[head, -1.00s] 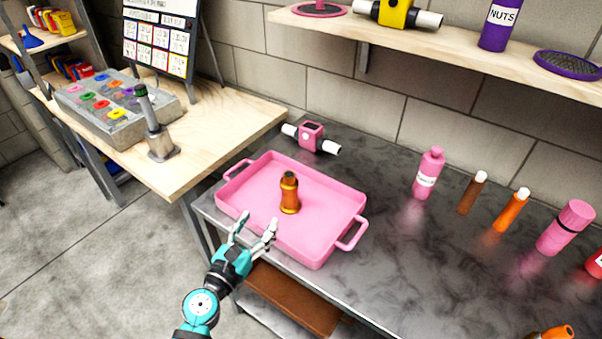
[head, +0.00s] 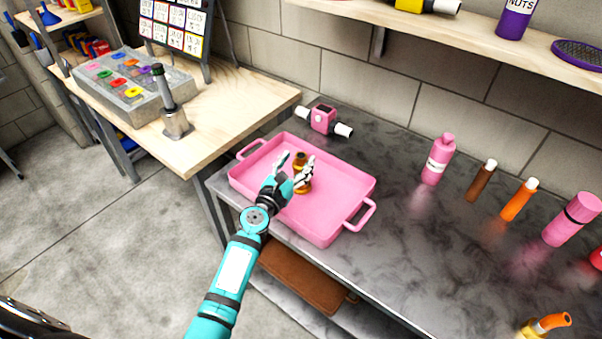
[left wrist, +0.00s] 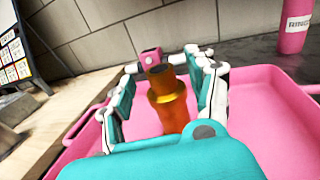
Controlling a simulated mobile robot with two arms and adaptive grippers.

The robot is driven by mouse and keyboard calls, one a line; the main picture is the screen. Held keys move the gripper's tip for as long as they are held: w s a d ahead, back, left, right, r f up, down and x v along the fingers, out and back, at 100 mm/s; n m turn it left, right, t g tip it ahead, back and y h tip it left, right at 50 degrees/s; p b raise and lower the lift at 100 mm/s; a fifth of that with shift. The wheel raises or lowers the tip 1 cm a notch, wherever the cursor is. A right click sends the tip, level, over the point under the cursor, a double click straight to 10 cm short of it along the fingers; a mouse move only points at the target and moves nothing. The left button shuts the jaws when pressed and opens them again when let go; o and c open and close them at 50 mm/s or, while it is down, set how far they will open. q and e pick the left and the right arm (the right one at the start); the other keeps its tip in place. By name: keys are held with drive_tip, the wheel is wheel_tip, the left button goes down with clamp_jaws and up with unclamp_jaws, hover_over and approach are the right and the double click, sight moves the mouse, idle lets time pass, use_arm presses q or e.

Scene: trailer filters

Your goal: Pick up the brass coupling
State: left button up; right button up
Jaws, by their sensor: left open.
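The brass coupling (head: 303,184) stands upright in the pink tray (head: 335,220), partly hidden behind my left gripper in the head view. My left gripper (head: 294,167) is open at the coupling, reaching over the tray's near side. In the left wrist view the coupling (left wrist: 168,104) stands between the open fingers of the left gripper (left wrist: 162,85), with its dark top showing. Its lower part is hidden by the gripper's palm. I cannot tell whether a finger touches it. My right gripper is not in view.
A pink device with white ends (head: 323,119) lies behind the tray. A pink bottle (head: 438,160), a brown tube (head: 481,181), an orange tube (head: 518,201) and a pink canister (head: 572,219) stand to the right. A wooden table (head: 215,125) adjoins at left. The dark bench between tray and bottles is clear.

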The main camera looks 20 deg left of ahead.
use_arm(q)
drive_tip(key=w, duration=0.2)
drive_tip(key=shift+w+d+f, duration=0.1)
drive_tip(key=shift+w+d, duration=0.05)
drive_tip(key=shift+w, duration=0.2)
drive_tip(key=shift+s, duration=0.1)
drive_tip(key=shift+c, duration=1)
clamp_jaws()
